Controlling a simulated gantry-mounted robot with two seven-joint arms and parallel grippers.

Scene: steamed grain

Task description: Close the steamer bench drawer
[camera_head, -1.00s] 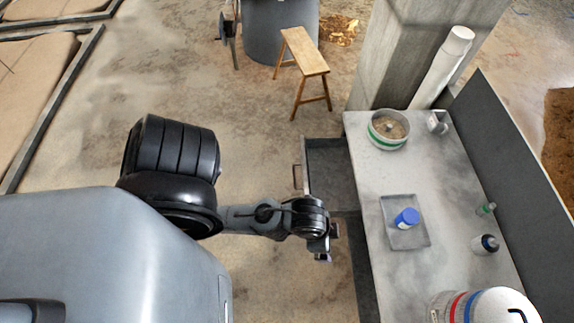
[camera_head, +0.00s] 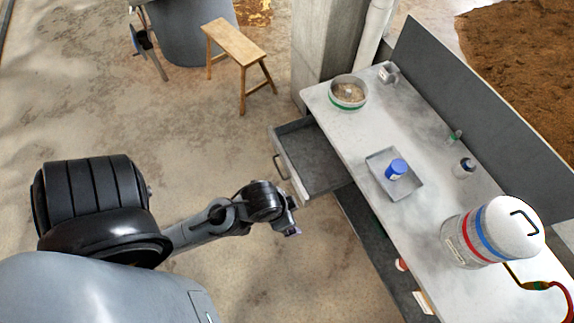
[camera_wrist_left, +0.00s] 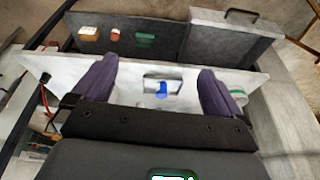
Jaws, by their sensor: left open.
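The steamer bench drawer (camera_head: 318,160) is a grey open-topped box, pulled out from the bench's left side in the head view. Its handle (camera_head: 281,168) is on the outer front face. The drawer also shows at the upper right of the left wrist view (camera_wrist_left: 232,38), with its handle at the top (camera_wrist_left: 242,14). The steamer bench (camera_head: 345,125) has a pale top. My left gripper (camera_head: 293,222) is open and empty, below the drawer in the head picture and apart from it. Its two purple-grey fingers show in the left wrist view (camera_wrist_left: 158,66). My right gripper is not in view.
On the bench are a round grain pan (camera_head: 347,92), a grey tray (camera_head: 378,160) with a blue-lidded jar (camera_head: 396,169), small bottles and a large striped canister (camera_head: 478,232). A dark lower shelf (camera_head: 370,235) holds small items. A wooden stool (camera_head: 236,44) stands beyond. Open floor lies left of the drawer.

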